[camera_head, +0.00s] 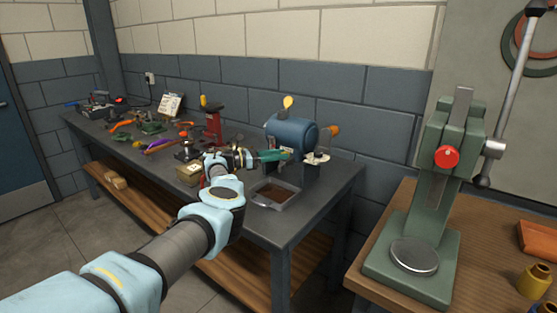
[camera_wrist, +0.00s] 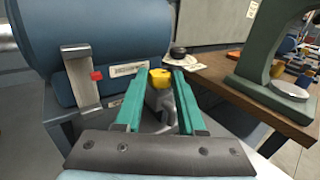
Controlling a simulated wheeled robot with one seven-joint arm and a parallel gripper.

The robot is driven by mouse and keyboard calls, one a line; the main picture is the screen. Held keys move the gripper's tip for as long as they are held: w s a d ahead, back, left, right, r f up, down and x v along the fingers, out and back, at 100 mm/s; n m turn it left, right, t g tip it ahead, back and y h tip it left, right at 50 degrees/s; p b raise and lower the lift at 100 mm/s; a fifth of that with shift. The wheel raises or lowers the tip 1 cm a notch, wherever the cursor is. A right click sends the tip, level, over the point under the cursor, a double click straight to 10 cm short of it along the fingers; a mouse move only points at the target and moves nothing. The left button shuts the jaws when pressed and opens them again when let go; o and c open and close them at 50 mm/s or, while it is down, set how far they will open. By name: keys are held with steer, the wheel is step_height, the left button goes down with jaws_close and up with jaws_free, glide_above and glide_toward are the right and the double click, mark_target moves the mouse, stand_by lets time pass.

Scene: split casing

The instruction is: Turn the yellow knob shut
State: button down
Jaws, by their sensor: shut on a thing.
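The yellow knob (camera_wrist: 160,76) shows in the wrist view between the tips of my gripper's green fingers (camera_wrist: 158,80), which are shut on it. A grey metal part (camera_wrist: 160,101) shows below the knob, between the fingers. In the head view my gripper (camera_head: 274,155) is in front of the blue tank (camera_head: 286,134), with its green fingers pointing right. I cannot make out the gripped knob there. How far the knob is turned cannot be told.
The blue tank (camera_wrist: 95,40) fills the left of the wrist view, with a red-tipped metal part (camera_wrist: 82,75) beside my fingers. A grey tray (camera_head: 268,204) lies on the dark bench below my gripper. A green press (camera_head: 425,210) stands on a wooden bench at right.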

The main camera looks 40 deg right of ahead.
steer(key=shift+d+r+g, duration=0.15)
steer(key=shift+r+g, duration=0.1)
steer(key=shift+g, duration=0.05)
steer(key=c, duration=0.5)
jaws_free()
steer(key=shift+f+m, duration=0.1)
steer(key=shift+m, duration=0.2)
steer(key=b+v, duration=0.3)
steer(key=v, duration=0.8)
steer(key=shift+b, duration=0.35)
steer(key=shift+d, duration=0.1)
steer(key=shift+c, duration=0.2)
